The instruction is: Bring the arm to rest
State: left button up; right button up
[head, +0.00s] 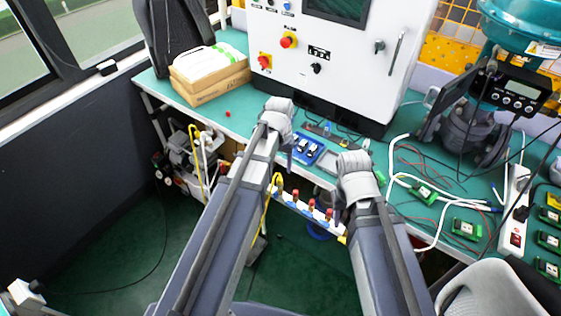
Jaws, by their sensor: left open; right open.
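My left arm reaches up from the bottom of the head view, and its gripper (287,150) is near the front edge of the green workbench (232,112). My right gripper (343,205) is at the front edge of the bench, to the right of the left one. Both grippers are largely hidden behind their own wrists, and I see nothing held in them. A blue tray (306,151) with small parts lies on the bench between the two wrists.
A white control cabinet (340,62) stands at the back of the bench. A cardboard box (209,84) is at the left. Cables, several green circuit boards (466,229), a power strip (515,212) and a teal device (520,28) crowd the right. A chair (488,288) is at lower right.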

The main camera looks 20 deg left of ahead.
pick_arm(q)
jog(key=s+d+r+m+y+p, duration=0.1)
jog(key=s+d+r+m+p, duration=0.2)
jog(key=s+d, duration=0.7)
jog(key=s+m, duration=0.1)
jog(key=s, duration=0.3)
jog(key=shift+s+d, duration=0.2)
jog(key=shift+d, duration=0.05)
